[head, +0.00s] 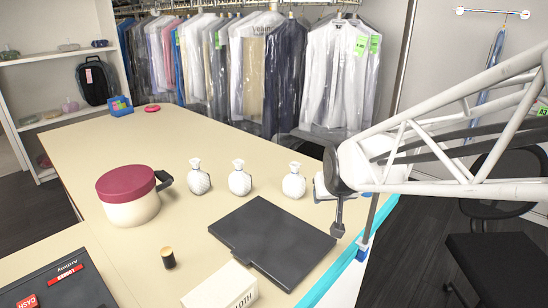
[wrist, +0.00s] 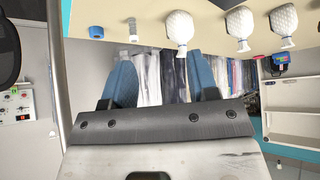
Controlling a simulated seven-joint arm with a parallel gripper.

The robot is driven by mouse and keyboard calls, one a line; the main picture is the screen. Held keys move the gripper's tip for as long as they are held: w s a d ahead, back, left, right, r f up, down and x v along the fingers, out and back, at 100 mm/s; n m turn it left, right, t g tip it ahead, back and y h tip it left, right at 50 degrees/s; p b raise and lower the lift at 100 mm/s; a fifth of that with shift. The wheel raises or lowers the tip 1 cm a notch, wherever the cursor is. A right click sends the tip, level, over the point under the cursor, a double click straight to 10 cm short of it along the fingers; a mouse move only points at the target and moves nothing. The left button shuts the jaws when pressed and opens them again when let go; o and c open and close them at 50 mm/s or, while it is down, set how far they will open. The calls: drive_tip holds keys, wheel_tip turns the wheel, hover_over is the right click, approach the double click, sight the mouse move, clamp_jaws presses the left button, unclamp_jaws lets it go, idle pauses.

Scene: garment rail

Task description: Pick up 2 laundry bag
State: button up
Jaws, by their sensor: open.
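A black bag (head: 93,82) with a pink tag stands on the left wall shelf in the head view.
Bagged garments (head: 330,75) hang behind. The far counter is mostly clear.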

sight(294, 166)
drive_tip(key=w+a+f+t, duration=0.1)
drive_tip(key=w+f+t, duration=0.1)
drive_tip(key=w, duration=0.5)
drive_tip(key=w+a+f+t, duration=0.2)
drive_tip(key=w, duration=0.6)
drive_tip(key=w+a+f+t+y, duration=0.1)
drive_tip(key=w+f+t, duration=0.1)
drive_tip(key=w, duration=0.6)
drive_tip(key=shift+w+a+f+n, duration=0.15)
drive_tip(key=shift+a+f+n, duration=0.15)
drive_tip(key=shift+f, duration=0.2)
drive_tip(key=shift+w, duration=0.1)
drive_tip(key=shift+x, duration=1.2)
drive_tip(key=shift+d+x, duration=0.2)
drive_tip(key=shift+x, duration=2.4)
clamp_jaws()
